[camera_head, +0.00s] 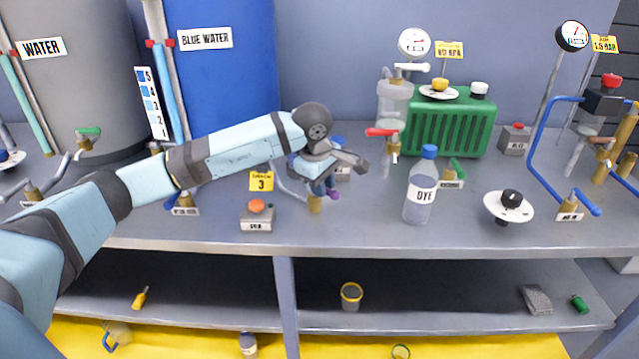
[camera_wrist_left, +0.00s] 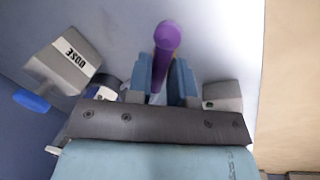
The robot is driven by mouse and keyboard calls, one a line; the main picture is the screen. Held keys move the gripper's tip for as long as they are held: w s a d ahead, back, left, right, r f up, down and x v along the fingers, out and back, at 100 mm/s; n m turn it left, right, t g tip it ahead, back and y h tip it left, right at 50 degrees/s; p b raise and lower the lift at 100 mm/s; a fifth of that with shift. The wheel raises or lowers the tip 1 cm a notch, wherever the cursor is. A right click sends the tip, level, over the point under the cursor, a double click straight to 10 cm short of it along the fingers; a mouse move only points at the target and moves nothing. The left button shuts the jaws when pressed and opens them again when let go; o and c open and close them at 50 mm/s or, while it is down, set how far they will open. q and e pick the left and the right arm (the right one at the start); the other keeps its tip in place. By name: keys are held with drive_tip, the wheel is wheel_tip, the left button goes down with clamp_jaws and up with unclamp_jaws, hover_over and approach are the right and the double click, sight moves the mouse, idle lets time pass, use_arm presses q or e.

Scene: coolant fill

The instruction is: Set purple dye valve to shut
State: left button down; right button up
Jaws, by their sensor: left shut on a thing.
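The purple dye valve has a brass body (camera_head: 315,205) standing on the bench near its front edge, left of centre. Only a bit of its purple handle (camera_head: 334,195) shows beside my left gripper (camera_head: 324,184), which hides the rest. In the left wrist view the purple handle (camera_wrist_left: 167,38) runs between the two blue fingers of my left gripper (camera_wrist_left: 161,75), and its round end sticks out past them. My left gripper is shut on this handle. The handle's exact angle is hard to tell in the head view. My right gripper is out of view.
A dye bottle (camera_head: 420,190) stands right of the valve. A box with an orange button (camera_head: 257,214) is to its left, by a yellow tag (camera_head: 261,181). A red-handled valve (camera_head: 383,132) and a green radiator (camera_head: 450,125) are behind. A DOSE box (camera_wrist_left: 65,65) shows in the wrist view.

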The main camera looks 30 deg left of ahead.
use_arm(q)
drive_tip(key=n, duration=0.2)
drive_tip(key=w+n, duration=0.1)
drive_tip(key=n, duration=0.1)
drive_tip(key=shift+r+y+p, duration=0.1)
drive_tip(key=shift+y+p, duration=0.3)
drive_tip(key=shift+w+n, duration=0.2)
drive_tip(key=shift+n, duration=0.8)
drive_tip(key=shift+w+a+n+y+p, duration=0.1)
drive_tip(key=shift+w+n+y+p, duration=0.2)
drive_tip(key=shift+n, duration=0.5)
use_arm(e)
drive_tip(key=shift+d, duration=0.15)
use_arm(q)
drive_tip(key=shift+s, duration=0.1)
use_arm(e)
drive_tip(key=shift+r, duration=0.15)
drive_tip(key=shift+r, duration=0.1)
use_arm(q)
drive_tip(key=c, duration=1)
unclamp_jaws()
drive_tip(key=shift+c, duration=0.2)
drive_tip(key=p+v, duration=0.2)
drive_tip(key=v, duration=1.1)
drive_tip(key=shift+r, duration=0.35)
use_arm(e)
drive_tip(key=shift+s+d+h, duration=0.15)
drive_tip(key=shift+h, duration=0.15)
